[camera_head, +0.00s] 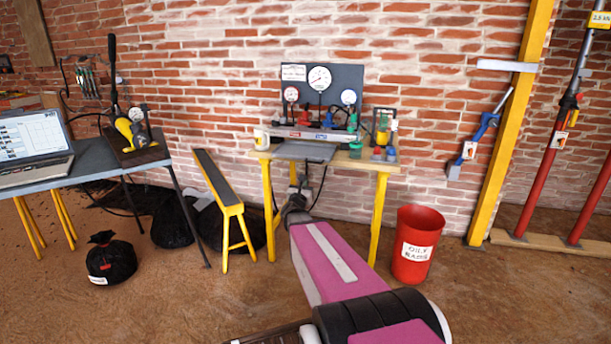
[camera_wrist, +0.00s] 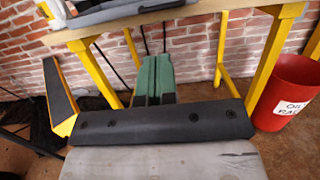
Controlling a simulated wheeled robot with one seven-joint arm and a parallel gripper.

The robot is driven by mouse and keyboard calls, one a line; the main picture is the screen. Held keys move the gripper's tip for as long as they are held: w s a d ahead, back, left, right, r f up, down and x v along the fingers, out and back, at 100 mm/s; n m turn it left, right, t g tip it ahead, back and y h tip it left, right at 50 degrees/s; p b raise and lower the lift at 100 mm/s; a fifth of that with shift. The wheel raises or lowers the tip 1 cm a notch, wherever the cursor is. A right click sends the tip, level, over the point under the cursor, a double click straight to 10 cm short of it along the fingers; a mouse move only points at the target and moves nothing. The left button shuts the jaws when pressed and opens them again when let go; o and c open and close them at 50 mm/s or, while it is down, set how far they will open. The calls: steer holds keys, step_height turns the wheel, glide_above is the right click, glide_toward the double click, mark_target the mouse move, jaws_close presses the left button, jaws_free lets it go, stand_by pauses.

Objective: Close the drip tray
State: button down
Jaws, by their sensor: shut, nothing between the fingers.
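The drip tray (camera_head: 305,151) is a flat grey tray under the gauge panel's manifold on the small wooden bench (camera_head: 377,165). It sticks out toward me past the bench's front edge. In the wrist view, a grey slab that looks like the drip tray (camera_wrist: 120,12) shows at the top, cut off by the picture edge. My gripper (camera_wrist: 153,64) has green fingers, shut together and empty. It is below and in front of the bench, apart from the tray. In the head view my arm hides most of the gripper.
The bench has yellow legs (camera_head: 379,217). A red rag bin (camera_head: 418,243) stands right of it, and a narrow yellow-legged trestle (camera_head: 219,180) stands left. A laptop table (camera_head: 90,160) is farther left, with black bags beneath. A yellow post (camera_head: 515,120) stands at right.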

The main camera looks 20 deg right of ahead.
glide_toward(315, 160)
steer(key=x, duration=0.2)
steer(key=r+x, duration=0.1)
steer(key=shift+w, duration=0.35)
steer(key=shift+d, duration=0.1)
steer(key=x, duration=0.2)
steer(key=f+x, duration=0.1)
steer(key=x, duration=0.4)
steer(key=shift+w+d+f, duration=0.1)
steer(key=shift+w+d, duration=0.2)
steer(key=shift+w, duration=0.05)
steer(key=shift+s, duration=0.1)
